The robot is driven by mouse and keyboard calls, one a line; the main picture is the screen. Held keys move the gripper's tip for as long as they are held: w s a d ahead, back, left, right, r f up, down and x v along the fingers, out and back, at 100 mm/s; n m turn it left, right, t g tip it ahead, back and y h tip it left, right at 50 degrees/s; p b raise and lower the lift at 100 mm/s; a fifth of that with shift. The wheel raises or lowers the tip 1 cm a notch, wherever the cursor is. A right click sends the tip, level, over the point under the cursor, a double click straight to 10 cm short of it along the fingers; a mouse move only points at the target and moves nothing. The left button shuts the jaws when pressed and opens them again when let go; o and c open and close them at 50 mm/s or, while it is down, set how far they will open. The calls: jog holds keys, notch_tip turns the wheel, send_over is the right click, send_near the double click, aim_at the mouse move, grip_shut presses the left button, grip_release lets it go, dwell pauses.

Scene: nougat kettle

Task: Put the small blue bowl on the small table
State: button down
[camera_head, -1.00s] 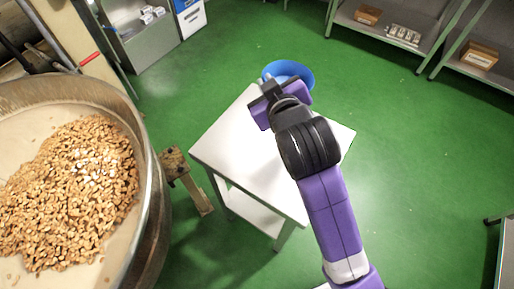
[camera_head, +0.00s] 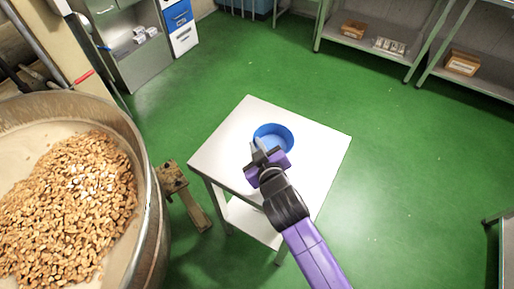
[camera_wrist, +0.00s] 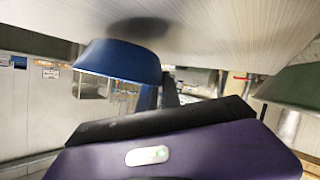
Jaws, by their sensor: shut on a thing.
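The small blue bowl (camera_head: 273,137) is over the white top of the small table (camera_head: 228,140) in the head view. My gripper (camera_head: 258,147) is shut on the near left rim of the bowl. In the wrist view, which looks upside down, the blue bowl (camera_wrist: 118,60) is close to the pale table surface (camera_wrist: 215,30), with a dark shadow beside its base. I cannot tell whether the base touches the table. The fingers (camera_wrist: 160,95) partly show beside the bowl.
A large metal kettle (camera_head: 152,225) full of nut pieces stands at the left, with a wooden stand (camera_head: 185,195) between it and the table. Shelves (camera_head: 390,62) line the back right. The table top around the bowl is bare, and green floor is open to the right.

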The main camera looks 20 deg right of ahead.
jog(key=shift+f, duration=0.6)
jog(key=c, duration=1.5)
grip_release()
jog(key=shift+c, duration=0.2)
jog(key=v, duration=1.2)
jog(key=shift+s, duration=0.1)
